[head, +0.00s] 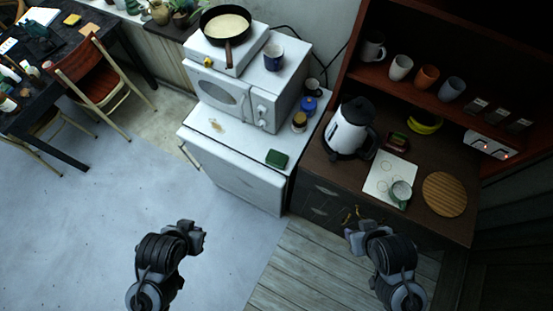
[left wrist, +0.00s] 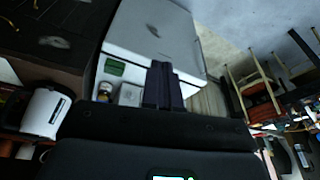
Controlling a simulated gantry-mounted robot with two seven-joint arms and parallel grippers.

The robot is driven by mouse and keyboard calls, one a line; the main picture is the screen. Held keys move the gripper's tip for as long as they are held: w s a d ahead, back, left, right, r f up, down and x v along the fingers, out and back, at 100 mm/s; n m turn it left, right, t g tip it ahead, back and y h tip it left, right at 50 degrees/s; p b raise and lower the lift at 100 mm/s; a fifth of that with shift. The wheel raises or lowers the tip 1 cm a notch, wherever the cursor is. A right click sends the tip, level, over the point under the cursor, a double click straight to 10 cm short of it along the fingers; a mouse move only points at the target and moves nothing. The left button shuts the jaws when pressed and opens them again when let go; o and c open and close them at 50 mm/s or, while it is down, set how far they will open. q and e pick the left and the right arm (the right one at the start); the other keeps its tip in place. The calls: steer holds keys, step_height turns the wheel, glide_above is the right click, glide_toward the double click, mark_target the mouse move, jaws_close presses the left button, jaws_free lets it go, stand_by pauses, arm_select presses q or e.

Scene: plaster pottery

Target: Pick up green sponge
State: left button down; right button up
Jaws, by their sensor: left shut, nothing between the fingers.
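The green sponge (head: 277,158) lies flat near the front right corner of the top of a low white cabinet (head: 232,150). It also shows in the left wrist view (left wrist: 115,67), to the left of my fingers. My left gripper (head: 194,236) is in front of the cabinet, lower left of the sponge and well apart from it. In the left wrist view its dark fingers (left wrist: 162,68) are together with nothing between them. My right gripper (head: 357,238) is in front of the dark counter, right of and below the sponge; its fingers are too unclear to read.
A white microwave (head: 233,93) stands behind the sponge, with jars (head: 299,122) to its right. The dark counter (head: 325,171) on the right holds a white kettle (head: 348,130), a green mug (head: 400,193) and a round wooden board (head: 445,194). The floor in front is clear.

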arm_select(q)
steer(key=shift+c, duration=0.4)
jaws_free()
stand_by(0.4)
